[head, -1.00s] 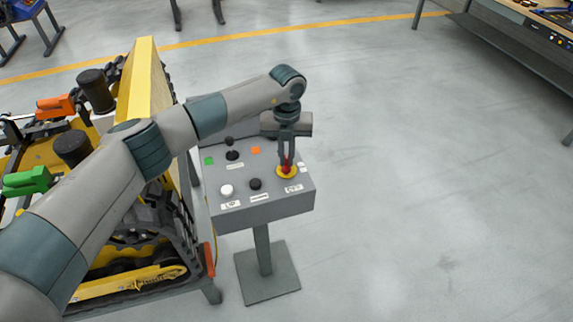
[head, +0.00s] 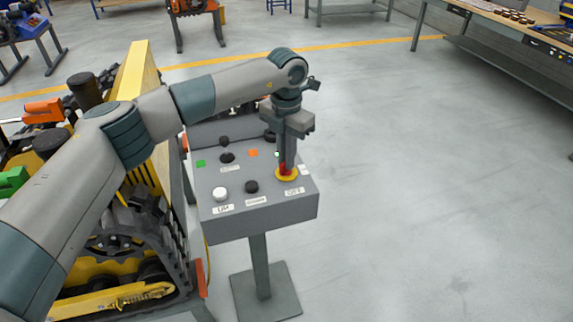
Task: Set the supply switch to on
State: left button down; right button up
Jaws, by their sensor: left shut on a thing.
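A grey control box (head: 238,231) stands on a post, with several knobs and buttons on its sloped top. My left gripper (head: 286,160) points down at the box's right side. It is shut on a red switch handle (head: 284,169) that rises from a round yellow base (head: 286,175). The fingers cover much of the handle, so its exact setting is hard to read. A small label lies just in front of the yellow base, and its print is too small to read surely. My right gripper is not in view.
A white button (head: 220,194) and a black knob (head: 252,187) sit near the box's front edge. A yellow tracked carrier (head: 130,290) stands close on the left. The floor (head: 430,220) to the right is clear.

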pick_arm(q)
jog(key=shift+f+m+b, duration=0.1)
jog(key=shift+m+b, duration=0.7)
jog(key=shift+b, duration=0.15)
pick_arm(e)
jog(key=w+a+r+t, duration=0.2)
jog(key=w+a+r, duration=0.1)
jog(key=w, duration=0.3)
pick_arm(q)
jog(key=m+b, duration=0.3)
jog(key=shift+r+m+b, duration=0.2)
jog(key=shift+m+b, duration=0.3)
jog(key=shift+m, duration=0.4)
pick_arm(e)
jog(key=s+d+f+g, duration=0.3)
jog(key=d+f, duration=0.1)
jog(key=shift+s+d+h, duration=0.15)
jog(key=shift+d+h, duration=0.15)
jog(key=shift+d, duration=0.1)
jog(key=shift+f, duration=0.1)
pick_arm(q)
jog(key=c, duration=1.8)
grip_release()
jog(key=shift+c, duration=0.2)
